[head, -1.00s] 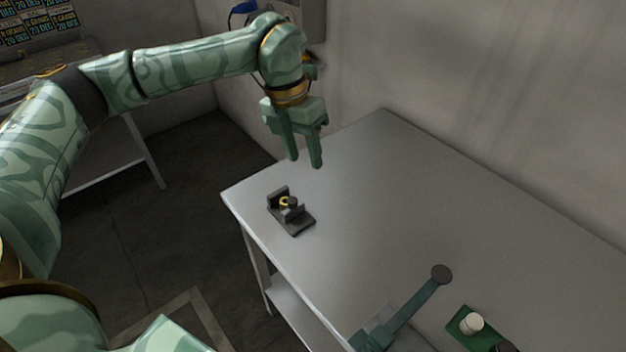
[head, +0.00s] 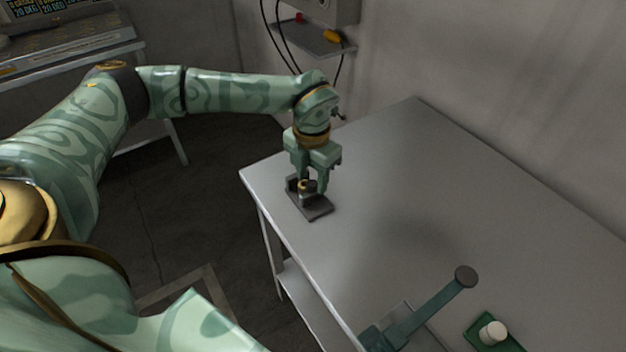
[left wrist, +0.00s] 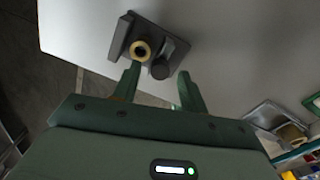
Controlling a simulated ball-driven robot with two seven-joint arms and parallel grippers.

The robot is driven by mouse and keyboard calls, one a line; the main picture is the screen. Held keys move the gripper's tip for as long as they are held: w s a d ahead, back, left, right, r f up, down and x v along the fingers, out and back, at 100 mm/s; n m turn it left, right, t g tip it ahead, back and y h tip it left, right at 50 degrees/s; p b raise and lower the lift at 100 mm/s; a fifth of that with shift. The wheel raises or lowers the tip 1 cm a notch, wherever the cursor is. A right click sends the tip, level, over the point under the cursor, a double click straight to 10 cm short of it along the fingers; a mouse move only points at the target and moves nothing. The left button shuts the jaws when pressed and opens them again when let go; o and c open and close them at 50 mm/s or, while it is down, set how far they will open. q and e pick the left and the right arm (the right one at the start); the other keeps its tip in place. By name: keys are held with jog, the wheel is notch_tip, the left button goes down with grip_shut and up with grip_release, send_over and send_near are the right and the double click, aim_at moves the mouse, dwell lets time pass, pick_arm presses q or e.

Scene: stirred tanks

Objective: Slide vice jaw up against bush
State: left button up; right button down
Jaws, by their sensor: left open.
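A small dark grey vice (head: 318,209) stands near the table's left corner, and it also shows in the left wrist view (left wrist: 172,46). Its upright fixed jaw (left wrist: 121,36) is at the left. A yellow brass bush (left wrist: 140,50) sits beside that jaw. A dark round knob (left wrist: 160,70) is on the sliding-jaw side, close to the bush; whether jaw and bush touch I cannot tell. My left gripper (head: 310,186) is open, pointing down over the vice. In the left wrist view its fingers (left wrist: 158,72) lie either side of the knob. My right gripper is out of view.
A teal lever (head: 425,307) with a dark round end lies at the table's front. A green tray (head: 510,345) with a white cylinder (head: 493,332) is at lower right. The middle of the grey table (head: 410,200) is clear. A wall shelf (head: 312,38) hangs behind.

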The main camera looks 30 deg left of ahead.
pick_arm(q)
jog(key=shift+f, duration=0.5)
grip_shut()
jog(key=shift+w+a+r+p, duration=0.25)
jog(key=shift+a+r+p, duration=0.05)
jog(key=shift+a+p, duration=0.35)
jog(key=shift+w+a+f, duration=0.15)
jog(key=shift+a+f, duration=0.05)
jog(key=shift+f, duration=0.05)
grip_release()
jog(key=shift+r, duration=0.15)
notch_tip(320, 180, up, 16)
jog(key=p, duration=0.3)
